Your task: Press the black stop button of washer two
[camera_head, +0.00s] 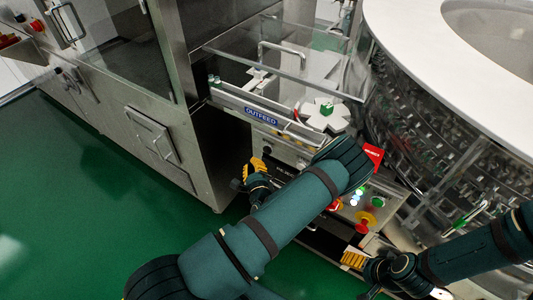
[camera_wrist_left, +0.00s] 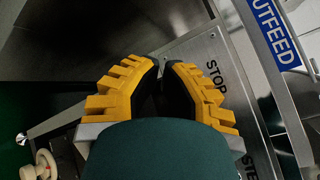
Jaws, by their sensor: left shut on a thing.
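My left gripper (camera_head: 258,168), with yellow ridged fingers, is at the left end of the steel control panel (camera_head: 287,153) below the OUTFEED sign. In the left wrist view its fingers (camera_wrist_left: 162,75) are brought together at the panel, beside the printed word STOP (camera_wrist_left: 215,77). What lies between the dark fingertips is hidden. The black stop button cannot be made out; the fingers cover the panel next to that word. My right gripper (camera_head: 354,258) is at the lower right, in front of the lit control box; whether its fingers are apart is too small to tell.
A control box with lit buttons and a red-and-yellow emergency stop (camera_head: 366,222) stands right of my left forearm. The OUTFEED sign (camera_head: 261,116) is on a rail above the panel. A round machine (camera_head: 440,150) fills the right. Green floor (camera_head: 90,190) is clear at left.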

